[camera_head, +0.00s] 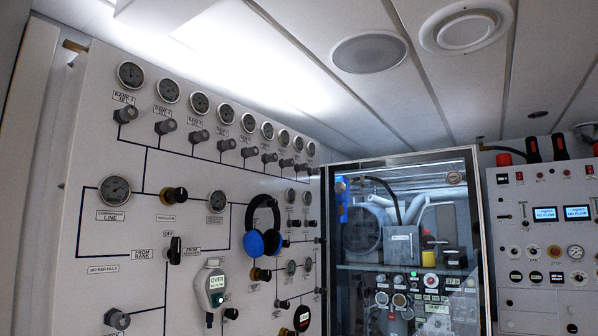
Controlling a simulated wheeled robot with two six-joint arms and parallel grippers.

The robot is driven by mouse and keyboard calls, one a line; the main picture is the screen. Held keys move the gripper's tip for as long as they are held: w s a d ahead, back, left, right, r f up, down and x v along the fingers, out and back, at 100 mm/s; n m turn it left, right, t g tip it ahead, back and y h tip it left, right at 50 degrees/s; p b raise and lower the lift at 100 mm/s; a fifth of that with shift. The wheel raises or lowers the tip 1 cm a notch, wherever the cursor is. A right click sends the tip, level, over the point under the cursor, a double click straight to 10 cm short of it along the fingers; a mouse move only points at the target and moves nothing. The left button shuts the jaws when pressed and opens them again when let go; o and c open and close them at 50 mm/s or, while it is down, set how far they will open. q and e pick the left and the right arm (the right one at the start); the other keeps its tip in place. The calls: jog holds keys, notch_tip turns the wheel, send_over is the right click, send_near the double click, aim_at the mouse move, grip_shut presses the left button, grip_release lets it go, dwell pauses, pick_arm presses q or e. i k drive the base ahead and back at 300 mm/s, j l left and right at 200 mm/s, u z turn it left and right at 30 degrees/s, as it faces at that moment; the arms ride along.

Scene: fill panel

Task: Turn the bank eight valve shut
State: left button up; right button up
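A pale fill panel (75,190) fills the left of the head view. A row of round gauges (131,75) runs along its top and recedes to the right. Under each gauge is a label reading "BANK" with a number too small to read surely, and a grey valve knob (126,114). The far knobs (301,168) at the right end are small and close together. I cannot tell which knob is bank eight, or whether any valve is open or shut. Neither of my grippers is in view.
Blue-and-black headphones (264,240) hang on the panel's middle. A grey handheld device (211,285) with a display is below. A glass-fronted cabinet (405,160) stands right of the panel, and a control console (545,240) is at far right. The ceiling is low.

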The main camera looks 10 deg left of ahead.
aim_at(304, 167)
jog(key=i+l+u, duration=0.1)
jog(key=i+l, duration=0.25)
jog(key=i, duration=0.2)
jog(key=i+l+u, duration=0.15)
jog(key=i+l, duration=0.2)
jog(key=i, duration=0.2)
